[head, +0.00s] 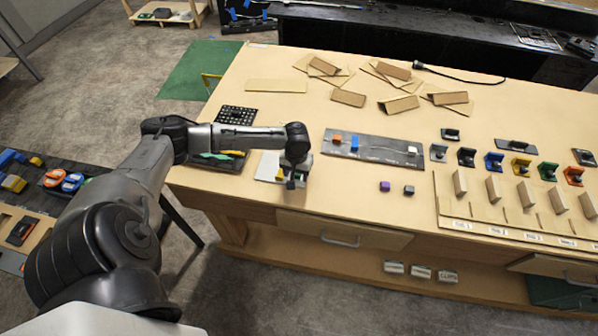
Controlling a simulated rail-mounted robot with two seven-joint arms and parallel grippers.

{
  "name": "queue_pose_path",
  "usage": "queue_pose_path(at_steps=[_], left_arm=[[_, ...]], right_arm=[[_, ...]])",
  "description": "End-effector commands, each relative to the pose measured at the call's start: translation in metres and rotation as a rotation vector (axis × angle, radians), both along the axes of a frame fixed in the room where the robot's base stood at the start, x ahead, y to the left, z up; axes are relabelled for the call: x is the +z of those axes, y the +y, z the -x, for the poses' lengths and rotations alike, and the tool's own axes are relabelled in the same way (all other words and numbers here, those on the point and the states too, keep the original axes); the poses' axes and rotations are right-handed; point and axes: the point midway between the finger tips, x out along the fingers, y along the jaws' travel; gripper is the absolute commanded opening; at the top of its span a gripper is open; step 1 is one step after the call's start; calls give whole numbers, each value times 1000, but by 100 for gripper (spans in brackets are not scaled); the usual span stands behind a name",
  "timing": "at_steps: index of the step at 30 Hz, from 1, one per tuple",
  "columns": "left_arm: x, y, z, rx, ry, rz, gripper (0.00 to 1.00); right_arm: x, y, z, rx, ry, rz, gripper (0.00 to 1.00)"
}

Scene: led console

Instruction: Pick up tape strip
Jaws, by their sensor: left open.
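My left arm reaches in from the left over the wooden workbench (235,180). My left gripper (291,183) points down near the bench's front edge and is open, with nothing visible between its fingers. It is over the right part of a flat white piece (267,167), which it partly hides. I cannot clearly make out a tape strip; it may be too small or hidden by the gripper. A dark tray (232,163) with green items lies left of the white piece, partly covered by my arm. My right gripper is not in view.
A grey console panel (372,149) with orange, blue and white parts lies right of the gripper. Purple (385,186) and grey (409,190) blocks sit before it. Coloured holders and a wooden rack (500,215) fill the right; cardboard pieces (348,98) lie behind.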

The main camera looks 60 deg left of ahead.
Motion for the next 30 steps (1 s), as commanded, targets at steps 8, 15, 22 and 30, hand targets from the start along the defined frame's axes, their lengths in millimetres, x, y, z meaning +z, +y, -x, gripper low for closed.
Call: queue_pose_path(at_steps=[8,15,22,30], left_arm=[[-8,0,0,0,1,-1,56],[-8,0,0,0,1,-1,43],[-8,0,0,0,1,-1,21],[-8,0,0,0,1,-1,0]], right_arm=[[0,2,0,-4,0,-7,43],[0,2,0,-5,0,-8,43],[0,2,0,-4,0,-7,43],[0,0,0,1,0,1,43]])
